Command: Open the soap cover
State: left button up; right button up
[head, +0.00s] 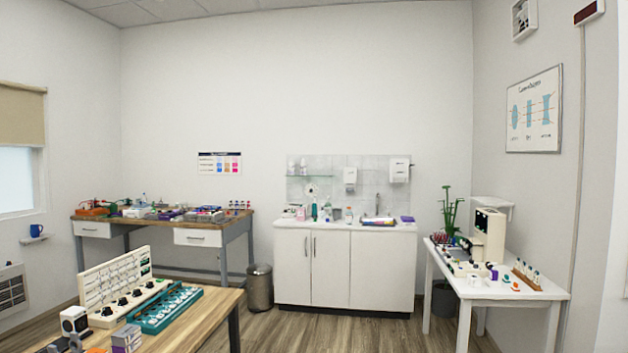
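A small white wall dispenser (350,175) hangs on the tiled splashback above the sink counter; it looks like a soap dispenser with a darker lower part. A larger white dispenser (399,169) hangs to its right, above the sink. I cannot tell at this size whether the cover of either one is open or shut. Neither of my grippers is in view.
The white sink cabinet (330,268) carries several bottles and a tap. A bin (260,288) stands at its left. A wooden table (215,312) with test panels is near left, a white table (515,288) at right. The floor (350,333) between is clear.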

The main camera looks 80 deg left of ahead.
aim_at(349, 173)
jog(key=u, duration=2.5)
jog(key=i+l, duration=0.1)
jog(key=i, duration=1.25)
jog(key=i+z, duration=0.1)
jog(key=i, duration=2.55)
jog(key=i+z, duration=0.1)
jog(key=i, duration=1.25)
jog(key=i+j, duration=0.1)
jog(key=i, duration=1.25)
